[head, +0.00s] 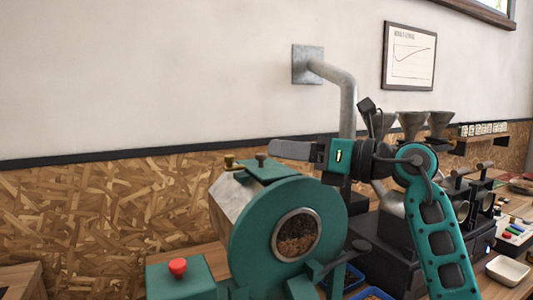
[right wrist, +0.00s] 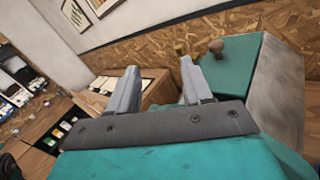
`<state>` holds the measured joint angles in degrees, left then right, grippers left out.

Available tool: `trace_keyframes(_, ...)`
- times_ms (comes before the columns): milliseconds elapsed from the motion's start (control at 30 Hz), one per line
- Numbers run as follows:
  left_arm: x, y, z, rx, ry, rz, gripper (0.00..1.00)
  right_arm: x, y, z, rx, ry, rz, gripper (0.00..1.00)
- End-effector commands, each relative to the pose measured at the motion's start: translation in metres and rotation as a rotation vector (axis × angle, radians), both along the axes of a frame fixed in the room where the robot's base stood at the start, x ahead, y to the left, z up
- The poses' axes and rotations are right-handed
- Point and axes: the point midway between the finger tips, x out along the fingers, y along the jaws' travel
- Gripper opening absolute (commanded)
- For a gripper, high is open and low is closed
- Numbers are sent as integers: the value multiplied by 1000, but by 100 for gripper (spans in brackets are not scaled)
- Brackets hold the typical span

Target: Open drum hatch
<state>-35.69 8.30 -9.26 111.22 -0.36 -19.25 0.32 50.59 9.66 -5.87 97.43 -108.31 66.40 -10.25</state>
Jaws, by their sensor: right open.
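The roaster's teal drum (head: 240,238) has a round front window (head: 296,235) with brown beans behind it. The drum hatch (head: 268,172) is a teal panel lying on top of the drum and looks shut. A dark knob (head: 261,158) stands on it; the knob looks brown in the right wrist view (right wrist: 216,46). The hatch shows there too (right wrist: 235,75), right of the fingers. My right gripper (head: 274,149) is just above and beside the knob in the head view. Its fingers (right wrist: 159,68) are apart and empty, and the knob is outside them. My left gripper is not in view.
A brass fitting (head: 229,160) sits left of the knob. A metal exhaust pipe (head: 347,95) rises behind my right arm. A red button (head: 178,267) tops a teal box at front left. Funnel hoppers (head: 440,122) and a white dish (head: 507,270) are at right. Space above the drum's left is clear.

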Motion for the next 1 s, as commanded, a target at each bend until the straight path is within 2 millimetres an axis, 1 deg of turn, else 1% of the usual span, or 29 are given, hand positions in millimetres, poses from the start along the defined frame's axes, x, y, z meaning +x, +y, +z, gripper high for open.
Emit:
trace_keyframes(33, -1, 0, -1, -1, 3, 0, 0, 7, -7, 9, -113, -15, -35, 50)
trace_keyframes(100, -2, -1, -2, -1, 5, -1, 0, 14, -17, 13, -249, -11, -81, 50)
trace_keyframes(200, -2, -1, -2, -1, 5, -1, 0, 21, -33, 18, -382, 8, -137, 50)
trace_keyframes(333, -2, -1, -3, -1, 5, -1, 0, 23, -46, 22, -471, 32, -181, 50)
trace_keyframes(433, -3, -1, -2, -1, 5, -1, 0, 26, -47, 22, -493, 40, -190, 50)
trace_keyframes(533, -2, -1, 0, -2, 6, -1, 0, 32, -41, 18, -495, 42, -188, 50)
trace_keyframes(633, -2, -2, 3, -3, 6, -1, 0, 42, -29, 12, -493, 44, -186, 50)
trace_keyframes(900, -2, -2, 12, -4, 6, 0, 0, 79, 9, -9, -490, 45, -184, 50)
trace_keyframes(1000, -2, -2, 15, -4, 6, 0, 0, 91, 20, -16, -492, 43, -186, 50)
